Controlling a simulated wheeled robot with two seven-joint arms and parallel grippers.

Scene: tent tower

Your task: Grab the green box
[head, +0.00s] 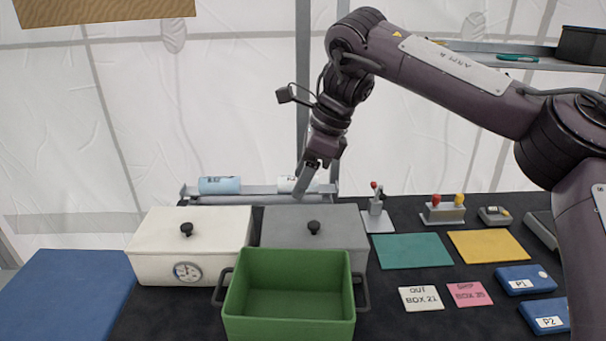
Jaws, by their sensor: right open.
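The green box (289,322) is an open-topped, empty bin with a dark handle on each of its left and right sides. It stands at the front of the dark table, in front of the grey lidded box. My right gripper (303,190) is open and hangs well behind and above the green box, over the back of the grey box near the rail. It is apart from the green box and its fingers are partly hard to make out. My left gripper is not in view.
A white box with a gauge (160,262) and a grey box (345,240), both with black knobs, stand behind the green box. A rail with cylinders (219,185) lies at the back. Mats, cards (421,298), levers (442,210) and blue pouches (525,279) occupy the right.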

